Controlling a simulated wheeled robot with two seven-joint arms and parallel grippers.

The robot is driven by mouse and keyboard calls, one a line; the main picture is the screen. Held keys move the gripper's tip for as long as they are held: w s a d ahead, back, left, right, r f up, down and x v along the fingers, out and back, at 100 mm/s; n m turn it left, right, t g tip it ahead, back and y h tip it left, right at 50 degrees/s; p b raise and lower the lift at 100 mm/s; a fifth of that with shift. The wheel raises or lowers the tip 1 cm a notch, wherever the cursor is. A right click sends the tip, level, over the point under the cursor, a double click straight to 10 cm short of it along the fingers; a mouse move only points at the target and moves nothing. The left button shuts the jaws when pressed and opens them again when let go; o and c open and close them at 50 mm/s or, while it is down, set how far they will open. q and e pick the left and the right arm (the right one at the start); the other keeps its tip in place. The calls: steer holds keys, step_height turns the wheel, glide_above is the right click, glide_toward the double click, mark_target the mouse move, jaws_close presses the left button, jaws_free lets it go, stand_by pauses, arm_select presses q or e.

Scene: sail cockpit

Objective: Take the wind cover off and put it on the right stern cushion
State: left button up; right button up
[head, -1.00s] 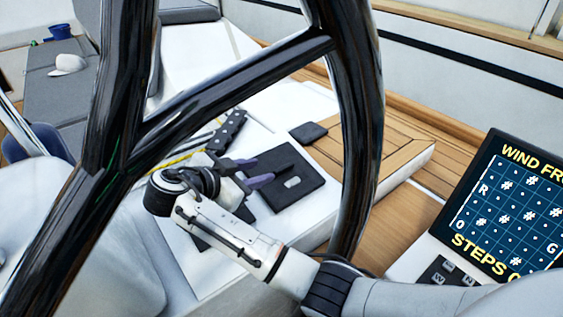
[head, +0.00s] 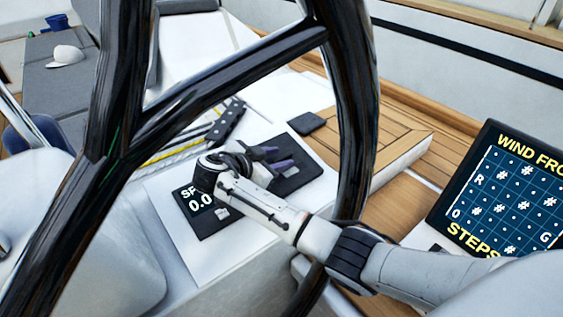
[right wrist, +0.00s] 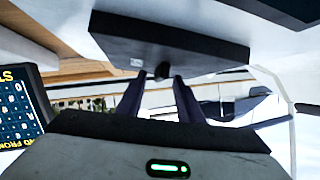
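The wind cover (head: 306,164) is a dark flat square on the white console, right of a lit instrument reading 0.0 (head: 200,206). A small pale mark shows on it. My right gripper (head: 277,158) is over the cover, its purple fingers partly hiding it. In the right wrist view the cover (right wrist: 190,42) is a dark slab just beyond the fingertips (right wrist: 160,80). The fingers are apart, with a small dark tab showing between their tips and nothing visibly gripped. A grey cushion (head: 65,88) lies at the upper left; I cannot tell whether it is the right stern one. My left gripper is out of view.
A large black wheel (head: 358,120) stands in front of the console. A white cap (head: 67,52) and a blue bucket (head: 58,26) are on the grey cushion. A black cleat strip (head: 226,122) and a small dark pad (head: 306,122) lie beyond the instruments. A screen (head: 510,195) stands at right.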

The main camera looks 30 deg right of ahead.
jaws_close()
